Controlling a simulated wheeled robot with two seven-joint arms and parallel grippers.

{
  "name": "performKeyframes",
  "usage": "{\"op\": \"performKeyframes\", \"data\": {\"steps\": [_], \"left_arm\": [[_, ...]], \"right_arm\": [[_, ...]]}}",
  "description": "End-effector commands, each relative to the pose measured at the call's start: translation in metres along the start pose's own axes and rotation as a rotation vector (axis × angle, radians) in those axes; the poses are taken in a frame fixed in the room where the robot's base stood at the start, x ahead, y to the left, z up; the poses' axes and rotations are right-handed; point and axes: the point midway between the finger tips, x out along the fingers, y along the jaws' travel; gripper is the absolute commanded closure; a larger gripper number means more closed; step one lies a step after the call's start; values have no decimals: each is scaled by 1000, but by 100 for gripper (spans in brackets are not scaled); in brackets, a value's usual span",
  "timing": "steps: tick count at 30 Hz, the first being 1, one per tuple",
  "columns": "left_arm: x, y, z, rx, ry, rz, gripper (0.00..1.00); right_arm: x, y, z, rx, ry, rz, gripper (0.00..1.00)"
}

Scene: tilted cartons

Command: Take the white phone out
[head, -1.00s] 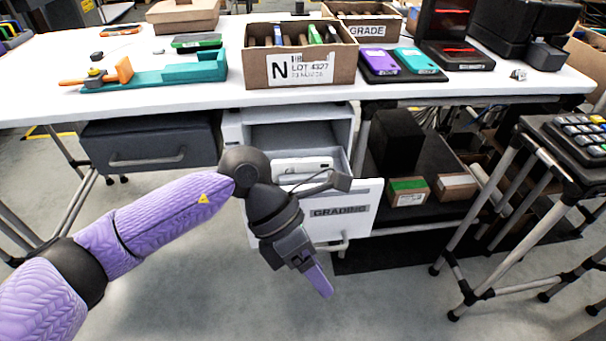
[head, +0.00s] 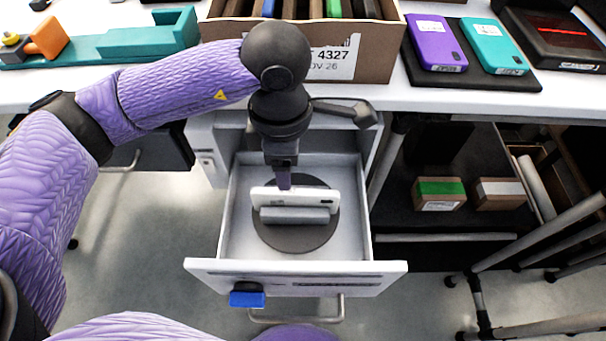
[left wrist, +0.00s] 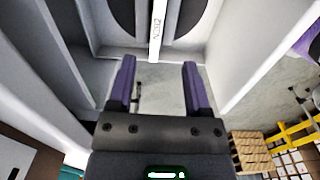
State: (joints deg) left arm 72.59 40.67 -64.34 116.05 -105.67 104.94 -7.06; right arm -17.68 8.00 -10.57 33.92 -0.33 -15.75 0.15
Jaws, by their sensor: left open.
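The white phone (head: 296,197) stands on its long edge in a grey holder (head: 295,215) on a dark round disc (head: 325,228), inside the open white drawer (head: 373,268). My left gripper (head: 284,187) points down over the drawer and reaches the phone's top edge in the head view. In the left wrist view its two purple fingers (left wrist: 160,75) are spread apart. The phone (left wrist: 157,22) shows there edge-on as a white strip, beyond the fingertips and lined up with the gap. Whether a finger touches it I cannot tell. My right gripper is not in view.
The table edge (head: 440,101) lies above and behind the drawer. On the table are a carton (head: 384,62), a purple phone (head: 437,44) and a teal phone (head: 493,47). A blue piece (head: 247,295) sits at the drawer front. Small boxes (head: 439,194) stand on the shelf at right.

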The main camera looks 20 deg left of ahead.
Motion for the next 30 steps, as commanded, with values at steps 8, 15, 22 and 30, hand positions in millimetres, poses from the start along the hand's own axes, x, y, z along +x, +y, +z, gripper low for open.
{"op": "performKeyframes", "data": {"steps": [8, 15, 22, 30], "left_arm": [[55, 2, 4, 0, 1, -6, 37], [97, 8, 12, 0, 1, -8, 37], [94, 8, 12, 0, -1, -2, 43], [94, 8, 12, 0, -1, -2, 100]], "right_arm": [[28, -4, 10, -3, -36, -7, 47], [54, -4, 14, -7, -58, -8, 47], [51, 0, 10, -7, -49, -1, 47], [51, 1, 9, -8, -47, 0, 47]]}}
